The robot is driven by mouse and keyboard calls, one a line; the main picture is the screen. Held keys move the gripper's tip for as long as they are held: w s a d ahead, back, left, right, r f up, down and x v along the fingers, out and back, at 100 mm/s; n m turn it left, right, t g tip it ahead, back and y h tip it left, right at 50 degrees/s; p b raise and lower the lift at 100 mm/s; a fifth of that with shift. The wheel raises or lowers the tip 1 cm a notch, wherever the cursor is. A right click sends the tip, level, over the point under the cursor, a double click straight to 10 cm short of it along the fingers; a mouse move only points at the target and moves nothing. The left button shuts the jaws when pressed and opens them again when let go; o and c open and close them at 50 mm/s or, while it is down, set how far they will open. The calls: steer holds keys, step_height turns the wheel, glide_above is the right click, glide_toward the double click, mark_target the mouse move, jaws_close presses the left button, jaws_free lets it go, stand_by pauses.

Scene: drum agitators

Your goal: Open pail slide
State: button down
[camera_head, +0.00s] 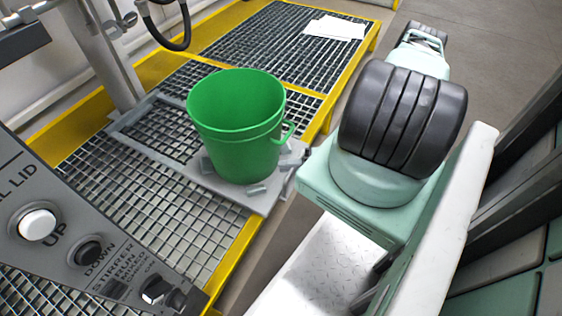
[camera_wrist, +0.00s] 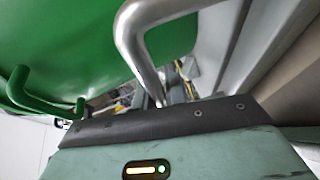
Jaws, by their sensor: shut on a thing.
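The green pail (camera_head: 236,125) stands upright on the grey pail slide (camera_head: 205,178), among small grey blocks. The slide lies over the grating, and its near right end reaches across the yellow frame edge. In the wrist view the pail (camera_wrist: 65,45) fills the upper left, with its green side handle. A bent silver bar handle (camera_wrist: 145,55) runs down behind the black front edge of my gripper (camera_wrist: 158,112). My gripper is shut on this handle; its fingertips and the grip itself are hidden. In the head view my arm hides the gripper.
A yellow-edged grating platform (camera_head: 265,45) surrounds the slide, with white papers (camera_head: 335,28) at its far end. A control panel (camera_head: 85,240) with UP and DOWN buttons stands at lower left. A grey post (camera_head: 100,50) rises behind the slide. Floor lies beyond the platform's right edge.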

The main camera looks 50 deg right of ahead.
steer(key=shift+d, duration=0.1)
steer(key=c, duration=1.5)
jaws_free()
steer(key=shift+o, duration=0.2)
steer(key=shift+s, duration=0.1)
steer(key=p+v, duration=0.2)
steer(key=v, duration=1.5)
steer(key=shift+s, duration=0.2)
steer(key=shift+d, duration=0.1)
